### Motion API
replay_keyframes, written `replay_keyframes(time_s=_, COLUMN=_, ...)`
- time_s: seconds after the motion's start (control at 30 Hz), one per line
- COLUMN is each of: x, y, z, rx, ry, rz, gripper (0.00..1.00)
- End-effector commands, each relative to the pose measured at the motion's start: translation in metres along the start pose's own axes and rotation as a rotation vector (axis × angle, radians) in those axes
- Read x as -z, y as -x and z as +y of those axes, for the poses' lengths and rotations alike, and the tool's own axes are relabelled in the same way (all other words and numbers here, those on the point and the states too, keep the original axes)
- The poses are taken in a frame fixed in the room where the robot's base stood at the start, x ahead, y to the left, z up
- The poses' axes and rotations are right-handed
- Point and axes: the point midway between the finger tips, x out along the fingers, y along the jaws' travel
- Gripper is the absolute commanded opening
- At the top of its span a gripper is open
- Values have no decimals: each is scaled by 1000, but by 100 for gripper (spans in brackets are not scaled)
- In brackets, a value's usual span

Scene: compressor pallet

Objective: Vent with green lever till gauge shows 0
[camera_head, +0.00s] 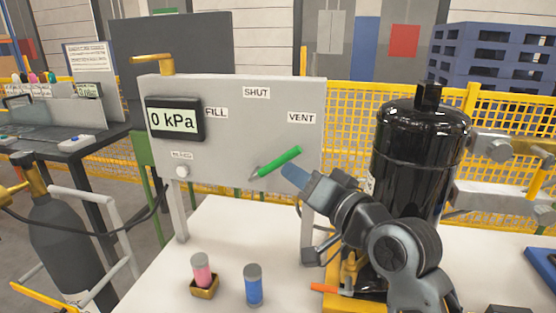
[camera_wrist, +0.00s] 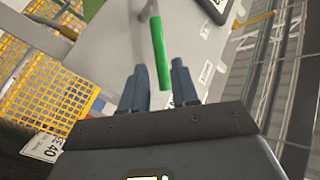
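The gauge (camera_head: 173,120) on the grey panel (camera_head: 240,150) reads 0 kPa. The green lever (camera_head: 279,162) sits on the panel's lower middle and slants up to the right, its free end below the VENT label (camera_head: 301,118). FILL and SHUT labels are at the upper left and top. In the wrist view the green lever (camera_wrist: 161,52) lies between the lines of my two blue-grey fingers (camera_wrist: 160,88), which stand apart. No contact with the lever shows.
A black compressor (camera_head: 424,135) stands right of the panel, behind my arm. A pink-filled vial (camera_head: 201,270) in a brass holder and a blue vial (camera_head: 253,285) stand on the white table in front. A dark gas cylinder (camera_head: 68,240) stands at left.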

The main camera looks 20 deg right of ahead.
Motion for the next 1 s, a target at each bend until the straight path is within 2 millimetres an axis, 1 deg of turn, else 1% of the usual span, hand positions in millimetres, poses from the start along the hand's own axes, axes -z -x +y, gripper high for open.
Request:
replay_keyframes(time_s=0.3, x=0, y=-46, z=-1, rx=1, ry=1, rz=0, gripper=29)
replay_keyframes(time_s=0.5, x=0, y=-67, z=0, rx=0, ry=1, rz=0, gripper=29)
replay_keyframes(time_s=0.63, x=-1, y=-73, z=0, rx=0, ry=1, rz=0, gripper=29)
replay_keyframes(time_s=0.87, x=-1, y=-73, z=0, rx=0, ry=1, rz=0, gripper=29)
replay_keyframes(time_s=1.0, x=-1, y=-73, z=0, rx=0, ry=1, rz=0, gripper=17)
